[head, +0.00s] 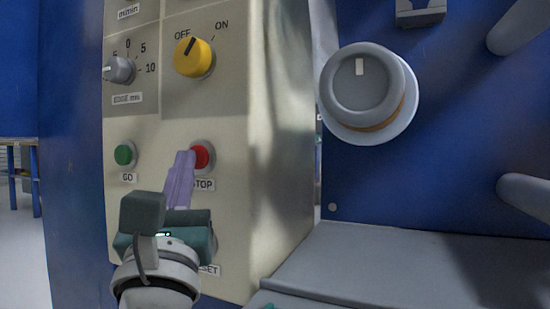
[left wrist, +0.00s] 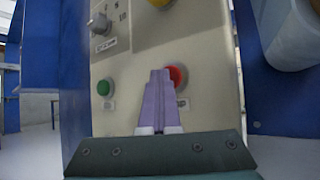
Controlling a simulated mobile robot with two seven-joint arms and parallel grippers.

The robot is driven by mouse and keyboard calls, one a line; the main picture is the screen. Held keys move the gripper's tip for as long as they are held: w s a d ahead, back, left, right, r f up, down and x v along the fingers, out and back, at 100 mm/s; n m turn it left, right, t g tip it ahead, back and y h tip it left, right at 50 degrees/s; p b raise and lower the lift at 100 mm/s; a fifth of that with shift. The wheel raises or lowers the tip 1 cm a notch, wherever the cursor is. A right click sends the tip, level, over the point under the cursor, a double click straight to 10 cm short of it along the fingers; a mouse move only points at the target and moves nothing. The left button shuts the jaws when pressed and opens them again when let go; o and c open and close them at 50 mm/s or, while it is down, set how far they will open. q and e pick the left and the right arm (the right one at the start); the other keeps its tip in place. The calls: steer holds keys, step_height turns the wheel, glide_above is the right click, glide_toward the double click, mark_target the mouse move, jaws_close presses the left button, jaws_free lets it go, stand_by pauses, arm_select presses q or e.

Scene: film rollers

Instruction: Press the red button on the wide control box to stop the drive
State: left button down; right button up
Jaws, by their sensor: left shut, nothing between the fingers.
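The red STOP button (head: 203,155) is on the front of the cream control box (head: 231,205), right of the green GO button (head: 125,155). My left gripper (head: 187,155) is shut and empty, its purple fingers pointing at the panel. In the head view the fingertips overlap the left edge of the red button. In the left wrist view the fingertips (left wrist: 160,72) are just left of the red button (left wrist: 177,76). I cannot tell whether they touch it. My right gripper is not in view.
Above are a yellow OFF/ON knob (head: 193,57) and a grey dial (head: 119,70). Right of the box are a large grey roller end (head: 365,92), a blue panel and a grey ledge (head: 400,270).

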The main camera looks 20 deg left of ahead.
arm_select(q)
steer(key=shift+s+p, duration=0.3)
steer(key=shift+s, duration=0.55)
steer(key=s, duration=0.3)
steer(key=s+p, duration=0.1)
steer(key=s, duration=0.1)
steer(key=shift+a, duration=0.25)
steer(key=shift+r, duration=0.1)
stand_by(0.5)
